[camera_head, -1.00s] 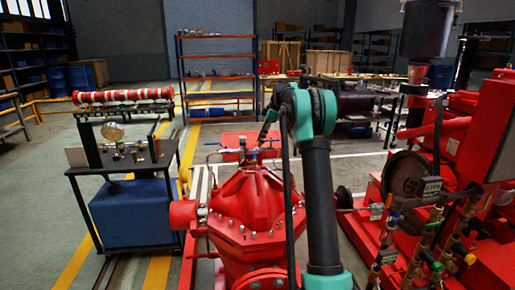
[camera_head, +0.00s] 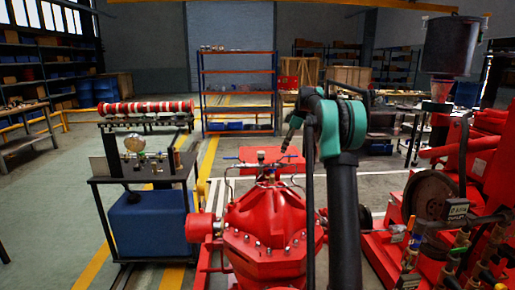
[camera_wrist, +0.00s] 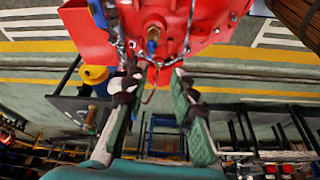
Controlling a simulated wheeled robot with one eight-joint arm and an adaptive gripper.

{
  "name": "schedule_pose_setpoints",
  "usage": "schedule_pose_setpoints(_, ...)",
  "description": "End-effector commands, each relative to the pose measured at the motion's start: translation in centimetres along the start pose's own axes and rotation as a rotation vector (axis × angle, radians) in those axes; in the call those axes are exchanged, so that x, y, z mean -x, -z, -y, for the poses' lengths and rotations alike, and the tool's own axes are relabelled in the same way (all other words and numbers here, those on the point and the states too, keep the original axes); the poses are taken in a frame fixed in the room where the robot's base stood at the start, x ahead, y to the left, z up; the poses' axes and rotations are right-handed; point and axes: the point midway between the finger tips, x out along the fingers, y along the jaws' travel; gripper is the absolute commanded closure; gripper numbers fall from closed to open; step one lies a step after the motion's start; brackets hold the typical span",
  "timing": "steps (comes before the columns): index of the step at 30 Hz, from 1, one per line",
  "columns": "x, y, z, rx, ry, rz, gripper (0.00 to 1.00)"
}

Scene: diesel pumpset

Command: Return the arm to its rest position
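My arm stands up in the right half of the head view, with a teal elbow joint at the top and a dark link below it. Beyond it, my gripper (camera_head: 287,146) points down above the top of a red pump casing (camera_head: 268,222). In the wrist view, my gripper (camera_wrist: 153,78) has its two grey-green fingers spread apart with nothing held between them. The red pump casing (camera_wrist: 208,22) fills the top of that view, with a brass and blue fitting near the fingertips. I cannot tell whether a finger touches it.
A black stand with a gauge and blue tank (camera_head: 150,218) is at the left. Red engine machinery (camera_head: 480,165) with valves and a dark wheel crowds the right. An orange and blue shelf (camera_head: 238,92) stands at the back. Open floor lies at the left.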

Motion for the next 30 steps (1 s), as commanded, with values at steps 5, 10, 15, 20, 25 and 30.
schedule_pose_setpoints(5, -1.5, -0.8, 5.3, -0.193, -0.053, 0.043, 0.74)
schedule_pose_setpoints(10, -3.5, -2.2, 11.1, -0.386, -0.118, 0.071, 0.74)
schedule_pose_setpoints(15, -6.0, -4.2, 17.6, -0.574, -0.189, 0.086, 0.74)
schedule_pose_setpoints(20, -8.8, -6.5, 24.3, -0.746, -0.260, 0.086, 0.74)
schedule_pose_setpoints(25, -12.2, -9.5, 31.9, -0.926, -0.341, 0.069, 0.74)
schedule_pose_setpoints(30, -15.8, -12.8, 39.4, -1.093, -0.419, 0.037, 0.74)
